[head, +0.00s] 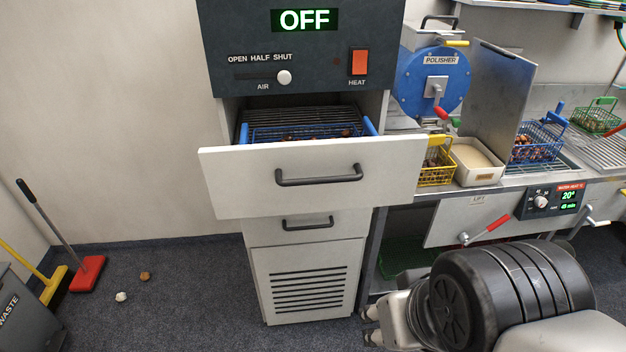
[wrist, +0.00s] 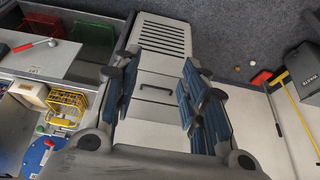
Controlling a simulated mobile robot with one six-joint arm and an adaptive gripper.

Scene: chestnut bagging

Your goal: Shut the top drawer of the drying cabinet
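The drying cabinet (head: 305,240) stands in the middle of the head view. Its top drawer (head: 240,185) is pulled out, its white front well forward of the body, with a dark bar handle (head: 318,177). A blue wire basket (head: 369,126) with some chestnuts sits inside. The lower drawer (head: 262,227) looks shut. In the wrist view, which is turned about upside down, my gripper (wrist: 160,85) is open and empty, its blue-padded fingers apart. A handle (wrist: 157,88) on the cabinet front shows between them; I cannot tell contact. The fingers are not clear in the head view.
My arm fills the lower right of the head view. Right of the cabinet is a counter with a blue polisher (head: 432,80), a yellow basket (head: 436,168) and a white tub (head: 476,163).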

